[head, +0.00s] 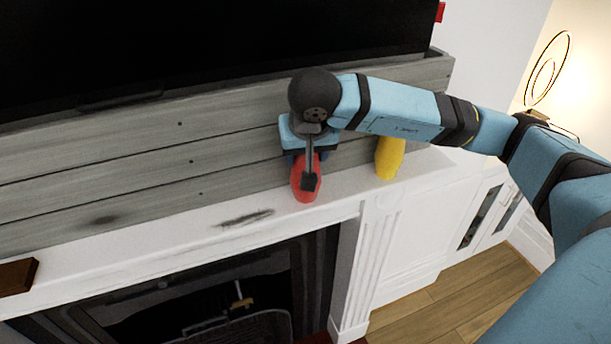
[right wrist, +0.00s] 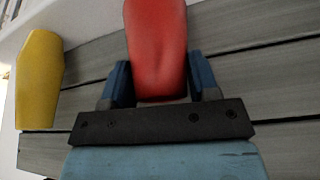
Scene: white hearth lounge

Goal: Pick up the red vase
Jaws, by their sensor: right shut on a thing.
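The red vase (head: 302,190) is at the white mantel, in front of the grey plank wall. My right gripper (head: 308,172) comes down on it from above and hides its upper part. In the right wrist view the red vase (right wrist: 158,50) stands between the two blue fingers of the right gripper (right wrist: 160,82), which are shut on it. Whether its base touches the mantel or is slightly above it I cannot tell. My left gripper is not in view.
A yellow vase (head: 389,158) stands on the mantel (head: 150,240) to the right, partly behind my right arm. A brown box-like object (head: 18,276) lies at the mantel's left end. A black screen (head: 200,45) is above the planks.

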